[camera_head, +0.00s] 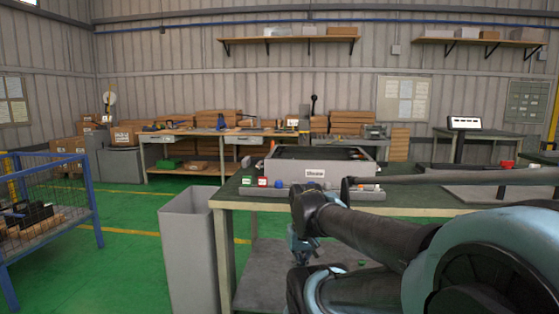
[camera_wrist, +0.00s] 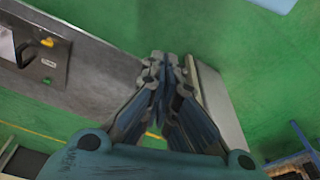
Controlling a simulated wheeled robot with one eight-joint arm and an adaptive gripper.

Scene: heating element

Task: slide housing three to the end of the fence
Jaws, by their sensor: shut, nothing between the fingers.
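My gripper (camera_wrist: 165,62) is shut and empty in the wrist view, with its two fingers meeting near the middle. In the head view my arm crosses the lower right, and its end (camera_head: 302,245) hangs low by the front of the near bench; the fingertips are not clear there. I cannot make out housing three or the fence for certain in either view. A long grey surface (camera_wrist: 100,70) lies left of the fingers in the wrist view, with a dark panel and a small yellow part on it. Nothing touches the fingers.
The near bench (camera_head: 232,205) carries a labelled grey box (camera_head: 322,172), a small green item (camera_head: 246,180) and a red one (camera_head: 262,182). A tall grey bin (camera_head: 190,250) stands at its left end. A blue wire cart (camera_head: 50,215) is at far left. Green floor between is clear.

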